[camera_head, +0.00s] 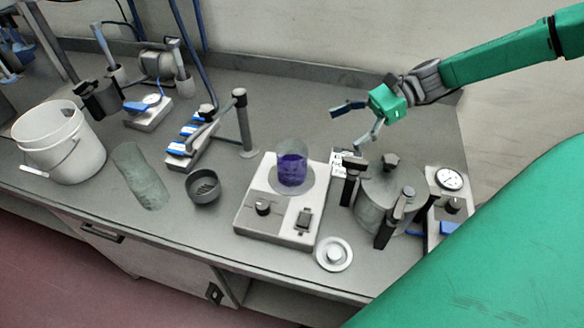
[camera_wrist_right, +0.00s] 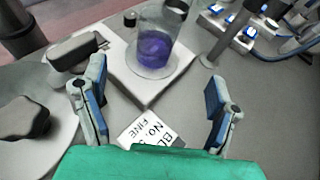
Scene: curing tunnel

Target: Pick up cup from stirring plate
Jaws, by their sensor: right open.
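A clear cup (camera_head: 291,165) with purple liquid stands upright on the round top of the white stirring plate (camera_head: 252,222), mid-bench. The cup also shows in the right wrist view (camera_wrist_right: 156,42), on the stirring plate (camera_wrist_right: 130,85). My right gripper (camera_head: 350,125) is open and empty, above the bench to the right of and behind the cup. In the right wrist view its two fingers (camera_wrist_right: 158,105) are spread apart, with the cup beyond the fingertips. My left gripper is not in view.
A grey lidded pot with black clamps (camera_head: 380,205) stands right of the plate, close to my right gripper. A printed label (camera_wrist_right: 150,132) lies on the bench below it. A grey bowl (camera_head: 203,190), white bucket (camera_head: 60,145) and white disc (camera_head: 334,254) are nearby.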

